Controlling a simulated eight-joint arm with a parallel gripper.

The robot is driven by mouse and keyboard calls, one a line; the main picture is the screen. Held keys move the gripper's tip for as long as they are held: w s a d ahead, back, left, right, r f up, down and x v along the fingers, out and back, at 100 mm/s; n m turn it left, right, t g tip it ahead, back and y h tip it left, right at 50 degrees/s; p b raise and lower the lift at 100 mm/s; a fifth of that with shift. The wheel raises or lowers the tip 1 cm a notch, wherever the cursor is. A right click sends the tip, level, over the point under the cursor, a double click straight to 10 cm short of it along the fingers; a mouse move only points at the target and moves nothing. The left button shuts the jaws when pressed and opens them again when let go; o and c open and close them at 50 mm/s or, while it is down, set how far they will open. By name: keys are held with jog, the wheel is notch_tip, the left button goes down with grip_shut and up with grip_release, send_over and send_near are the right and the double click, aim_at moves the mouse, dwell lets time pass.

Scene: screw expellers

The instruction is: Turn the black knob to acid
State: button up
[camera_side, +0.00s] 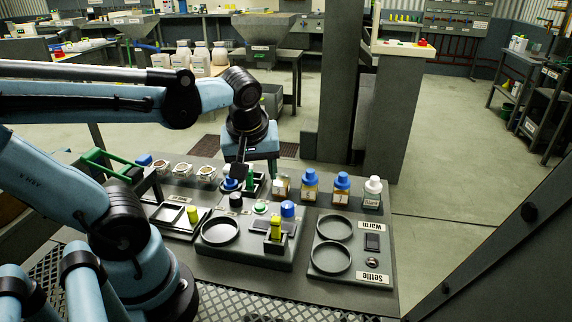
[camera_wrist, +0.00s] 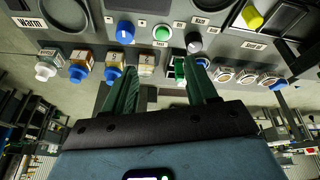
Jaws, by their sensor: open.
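The black knob (camera_wrist: 193,42) stands on the dark grey panel in the wrist view, to the right of a green button (camera_wrist: 162,33). Small white labels (camera_wrist: 200,20) sit near it, but their words are too small to read surely. In the side view the black knob (camera_side: 236,199) is left of the green button (camera_side: 261,208). My gripper (camera_wrist: 163,68) has its two green fingers spread apart with no object held. In the side view my gripper (camera_side: 240,172) hangs behind and above the knob, apart from it.
A blue knob (camera_side: 288,209) and a yellow-topped part (camera_side: 276,228) are on the same panel. Bottles with blue caps (camera_side: 310,185) and a white-capped bottle (camera_side: 372,192) line the back. Open jars (camera_side: 182,170) and a green holder (camera_wrist: 179,72) are close to my fingers. Round trays (camera_side: 332,228) lie right.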

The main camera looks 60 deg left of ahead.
aim_at(235, 195)
jog(key=shift+s+a+f+n+g+y, duration=0.3)
jog(key=shift+a+f+n, duration=0.85)
jog(key=shift+f, duration=0.5)
jog(key=shift+s+a+f+n+g+y, duration=0.15)
jog(key=shift+s+a+f+n+g, duration=0.25)
jog(key=shift+a+f+n, duration=0.75)
jog(key=shift+s+a+f+n+g+y, duration=0.35)
jog(key=shift+a+f+n, duration=0.35)
jog(key=shift+a+f, duration=1.05)
jog(key=shift+w+d+f, duration=0.1)
jog(key=shift+d+f, duration=0.25)
jog(key=c, duration=1)
jog(key=shift+c, duration=0.2)
